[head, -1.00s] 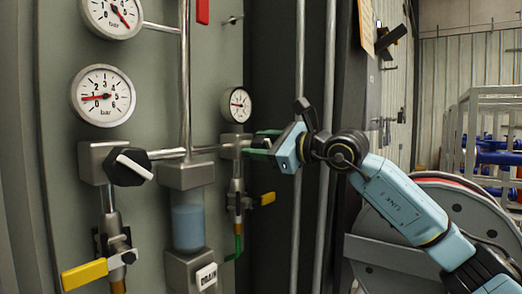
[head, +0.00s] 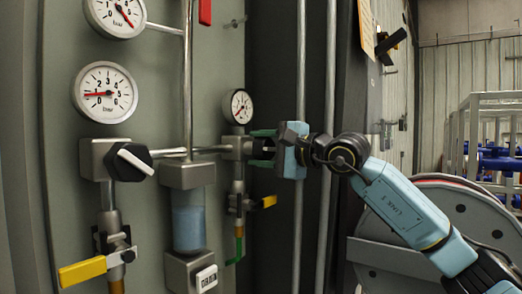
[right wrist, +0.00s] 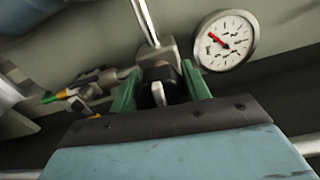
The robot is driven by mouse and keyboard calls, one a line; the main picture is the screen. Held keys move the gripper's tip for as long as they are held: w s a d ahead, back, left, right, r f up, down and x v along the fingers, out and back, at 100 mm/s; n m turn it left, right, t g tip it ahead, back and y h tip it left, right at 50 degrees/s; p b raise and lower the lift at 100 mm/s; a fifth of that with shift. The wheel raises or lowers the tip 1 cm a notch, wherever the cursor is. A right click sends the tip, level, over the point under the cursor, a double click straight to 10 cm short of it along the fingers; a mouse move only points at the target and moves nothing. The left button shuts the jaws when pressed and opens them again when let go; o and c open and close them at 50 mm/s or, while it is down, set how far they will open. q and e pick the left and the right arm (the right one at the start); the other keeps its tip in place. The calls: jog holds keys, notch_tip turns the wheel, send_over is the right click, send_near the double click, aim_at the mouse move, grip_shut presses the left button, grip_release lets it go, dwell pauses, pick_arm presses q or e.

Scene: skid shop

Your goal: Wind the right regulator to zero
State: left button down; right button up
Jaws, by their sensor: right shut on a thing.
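The right regulator (head: 232,148) is a grey block on the panel with a small round gauge (head: 238,107) above it. My right gripper (head: 263,148) has green fingers shut around its dark knob, mostly hidden in the head view. In the right wrist view, the black knob with a pale pointer (right wrist: 160,90) sits between both green fingers (right wrist: 160,88). The gauge, also in the right wrist view (right wrist: 225,40), has a red needle; in the head view it appears to point to the lower left. My left gripper is not in view.
Left is another regulator with a black knob (head: 130,162) and a larger gauge (head: 105,92). A yellow-handled valve (head: 83,272) is below it. A clear bowl with blue liquid (head: 188,222) hangs between the regulators. Vertical pipes (head: 330,120) stand behind my right gripper.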

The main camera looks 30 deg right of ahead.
jog(key=shift+n, duration=0.6)
jog(key=o, duration=1)
jog(key=b+v, duration=0.5)
jog(key=v, duration=0.8)
jog(key=shift+s+d+f, duration=0.1)
jog(key=shift+s, duration=0.1)
